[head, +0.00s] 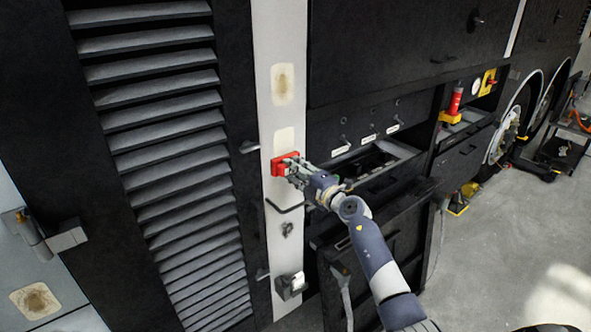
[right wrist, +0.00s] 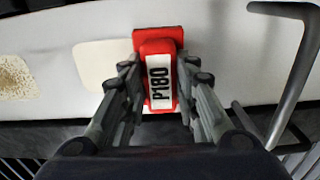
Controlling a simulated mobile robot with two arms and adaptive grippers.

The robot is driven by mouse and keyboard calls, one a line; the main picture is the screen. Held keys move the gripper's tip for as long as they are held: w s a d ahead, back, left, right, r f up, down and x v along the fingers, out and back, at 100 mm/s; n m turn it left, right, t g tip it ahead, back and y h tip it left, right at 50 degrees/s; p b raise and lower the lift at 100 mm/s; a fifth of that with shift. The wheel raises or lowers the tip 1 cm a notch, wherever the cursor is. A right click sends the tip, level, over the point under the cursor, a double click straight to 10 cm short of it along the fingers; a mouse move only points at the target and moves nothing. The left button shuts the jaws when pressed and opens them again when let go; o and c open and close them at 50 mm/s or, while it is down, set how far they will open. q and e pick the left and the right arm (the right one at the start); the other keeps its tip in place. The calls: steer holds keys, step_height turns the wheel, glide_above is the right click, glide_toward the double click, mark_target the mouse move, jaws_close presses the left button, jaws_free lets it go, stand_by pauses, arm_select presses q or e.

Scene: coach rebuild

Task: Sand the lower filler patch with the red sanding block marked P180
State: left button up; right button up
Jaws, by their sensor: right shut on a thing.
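The red sanding block (head: 279,165) is held at the white upright panel (head: 271,38). Its P180 label shows in the right wrist view (right wrist: 158,80). My right gripper (head: 295,168) is shut on the block, with a finger on each side. The lower filler patch (head: 284,136), pale cream and even, lies just above the block; it also shows left of the block in the right wrist view (right wrist: 100,63). I cannot tell whether the block touches the panel or covers the patch's lower edge. The upper filler patch (head: 282,84) has a rough brownish middle. My left gripper is not in view.
A dark bent handle (head: 285,208) juts from the panel just below the block. A grey box-like fitting (head: 291,285) is lower down. A louvred dark panel (head: 165,130) stands left, an open drawer (head: 385,160) right. Another brownish patch (head: 35,300) is at lower left.

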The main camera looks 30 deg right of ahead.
steer(key=shift+s+d+p, duration=0.15)
steer(key=shift+s+p, duration=0.6)
steer(key=shift+s, duration=0.75)
steer(key=shift+s+d+p, duration=0.1)
steer(key=shift+s+p, duration=0.6)
steer(key=shift+s, duration=0.75)
steer(key=shift+s, duration=0.1)
steer(key=s+p, duration=0.1)
steer(key=s, duration=0.2)
steer(key=shift+d+r, duration=0.1)
steer(key=shift+w, duration=0.15)
